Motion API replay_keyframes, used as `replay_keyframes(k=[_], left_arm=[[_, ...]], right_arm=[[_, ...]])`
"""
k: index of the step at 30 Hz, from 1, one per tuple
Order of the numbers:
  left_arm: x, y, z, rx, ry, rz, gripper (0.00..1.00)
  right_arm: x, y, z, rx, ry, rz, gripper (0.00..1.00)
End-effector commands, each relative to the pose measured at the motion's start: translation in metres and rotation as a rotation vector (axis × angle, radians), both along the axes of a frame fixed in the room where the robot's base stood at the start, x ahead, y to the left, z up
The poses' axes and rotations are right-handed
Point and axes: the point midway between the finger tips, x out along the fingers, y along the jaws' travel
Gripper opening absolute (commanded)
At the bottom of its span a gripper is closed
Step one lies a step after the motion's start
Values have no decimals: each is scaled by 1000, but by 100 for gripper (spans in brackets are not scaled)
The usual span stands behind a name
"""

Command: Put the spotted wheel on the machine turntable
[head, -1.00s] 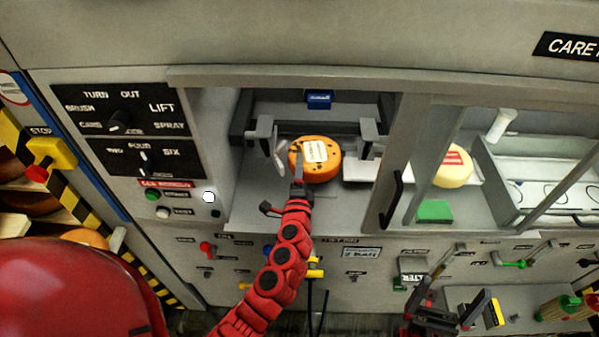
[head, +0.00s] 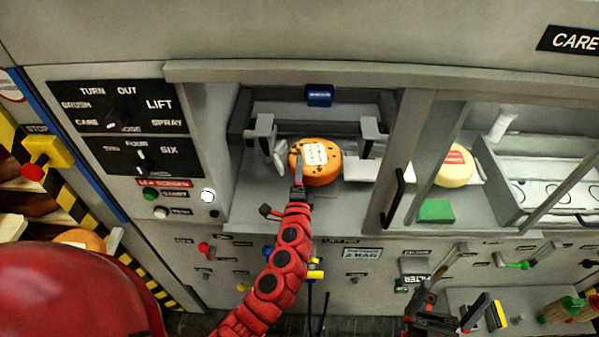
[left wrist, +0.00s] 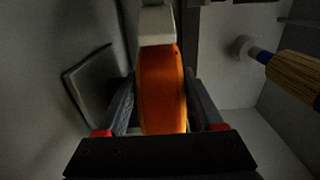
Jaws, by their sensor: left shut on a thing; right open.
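The spotted wheel (head: 327,177) is orange with dark spots and a pale label on its top. It is inside the machine's open left bay, between two grey brackets. My left gripper (head: 299,172) reaches in from the front and is shut on its near left edge. In the left wrist view the orange rim (left wrist: 161,95) sits between the two fingers, with a pale block touching or just above its upper end. The turntable is not clearly visible, and I cannot tell whether the wheel rests on anything. My right gripper (head: 453,303) is open and empty, low in front of the machine.
A pale yellow wheel (head: 454,168) with a red-and-white label and a green block (head: 435,211) are in the right bay, beyond a grey upright. A control panel (head: 123,119) is left of the bay. A wooden-handled tool (left wrist: 292,72) shows at right in the left wrist view.

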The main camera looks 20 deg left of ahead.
Motion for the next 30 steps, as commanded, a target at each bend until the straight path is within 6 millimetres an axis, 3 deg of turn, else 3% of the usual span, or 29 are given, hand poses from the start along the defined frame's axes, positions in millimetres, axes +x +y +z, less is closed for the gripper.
replay_keyframes(k=[6, 7, 11, 22, 30], left_arm=[[1, -1, 0, 1, -6, -2, 0], [1, -1, 1, 1, -6, -2, 74], [0, -1, 0, 0, -4, -1, 97], [-6, -2, -4, 1, -1, -2, 100], [-51, -15, -8, 1, 1, -3, 100]], right_arm=[[0, 0, -3, 0, 0, 0, 100], [0, 0, -2, 0, 0, 0, 100], [0, 0, -2, 0, 0, 0, 100], [0, 0, -6, 0, 0, 0, 100], [0, 0, -25, 0, 0, 0, 100]])
